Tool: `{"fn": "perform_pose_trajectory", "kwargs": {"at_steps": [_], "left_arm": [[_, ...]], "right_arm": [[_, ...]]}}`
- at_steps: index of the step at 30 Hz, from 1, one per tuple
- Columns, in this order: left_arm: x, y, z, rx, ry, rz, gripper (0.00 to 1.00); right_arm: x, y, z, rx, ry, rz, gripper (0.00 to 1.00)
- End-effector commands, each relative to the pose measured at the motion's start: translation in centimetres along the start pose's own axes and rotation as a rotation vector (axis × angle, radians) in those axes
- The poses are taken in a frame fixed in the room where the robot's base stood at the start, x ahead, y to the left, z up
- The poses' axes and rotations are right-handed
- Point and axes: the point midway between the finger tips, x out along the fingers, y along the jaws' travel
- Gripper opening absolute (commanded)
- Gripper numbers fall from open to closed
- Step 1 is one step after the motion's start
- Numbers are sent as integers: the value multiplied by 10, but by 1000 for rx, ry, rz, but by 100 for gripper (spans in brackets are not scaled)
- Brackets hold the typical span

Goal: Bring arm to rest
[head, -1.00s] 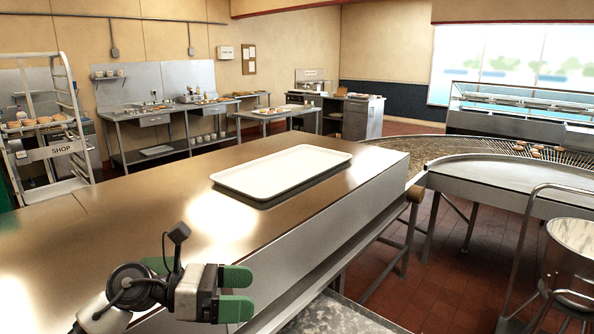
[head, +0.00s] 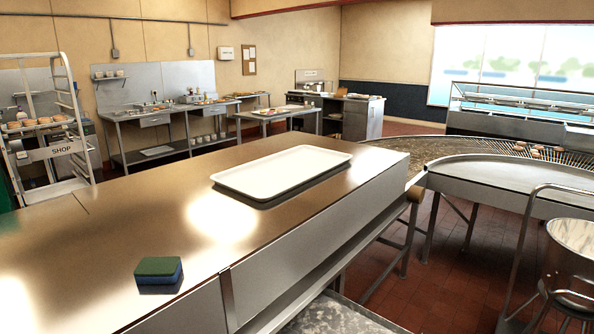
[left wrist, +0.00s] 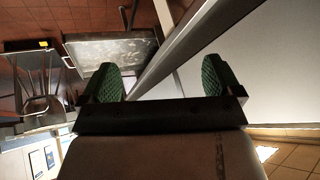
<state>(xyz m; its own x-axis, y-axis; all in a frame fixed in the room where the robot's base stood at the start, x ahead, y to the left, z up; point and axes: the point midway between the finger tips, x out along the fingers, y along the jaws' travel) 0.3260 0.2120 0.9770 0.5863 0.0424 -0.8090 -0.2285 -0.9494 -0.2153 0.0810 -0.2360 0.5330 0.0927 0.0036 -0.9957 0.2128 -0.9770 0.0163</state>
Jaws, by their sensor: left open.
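My left gripper (left wrist: 160,82) shows only in the left wrist view, where its two green-padded fingers are apart with nothing between them. It is out of the head view. The wrist view shows the counter's pale side and metal edge beyond the fingers. In the head view, a green and blue sponge (head: 158,270) lies on the near part of the steel counter (head: 110,215), with no gripper near it. My right gripper is not in view.
A white tray (head: 283,172) lies on the counter toward its far end. A rack (head: 55,135) stands at the left. A metal bin (head: 572,250) stands at the right. The counter between sponge and tray is clear.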

Motion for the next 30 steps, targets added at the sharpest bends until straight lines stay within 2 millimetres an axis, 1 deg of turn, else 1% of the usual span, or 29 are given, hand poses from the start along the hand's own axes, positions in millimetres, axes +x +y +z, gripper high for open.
{"fn": "perform_pose_trajectory", "kwargs": {"at_steps": [1,3,7,8,9,14,17,20,23,24,26,27,29,30], "left_arm": [[-4,6,16,-36,-64,30,93],[-12,14,36,-78,-150,71,93],[-28,28,70,-149,-300,139,93],[-21,29,73,-152,-310,142,93],[-9,31,75,-147,-309,140,93],[31,39,90,-142,-323,143,93],[58,46,104,-139,-335,146,93],[88,54,122,-135,-349,149,93],[123,64,149,-131,-366,154,93],[138,69,163,-129,-374,156,93],[161,77,187,-126,-388,159,93],[175,83,205,-124,-397,161,93],[194,91,233,-120,-412,164,93],[205,96,252,-117,-421,166,93]], "right_arm": [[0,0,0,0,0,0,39],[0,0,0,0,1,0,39],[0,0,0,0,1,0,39],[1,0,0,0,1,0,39],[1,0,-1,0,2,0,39],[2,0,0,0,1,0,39],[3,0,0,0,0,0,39],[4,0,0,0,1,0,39],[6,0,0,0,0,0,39],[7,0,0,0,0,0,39],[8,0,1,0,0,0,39],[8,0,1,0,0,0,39],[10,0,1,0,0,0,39],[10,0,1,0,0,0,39]]}}
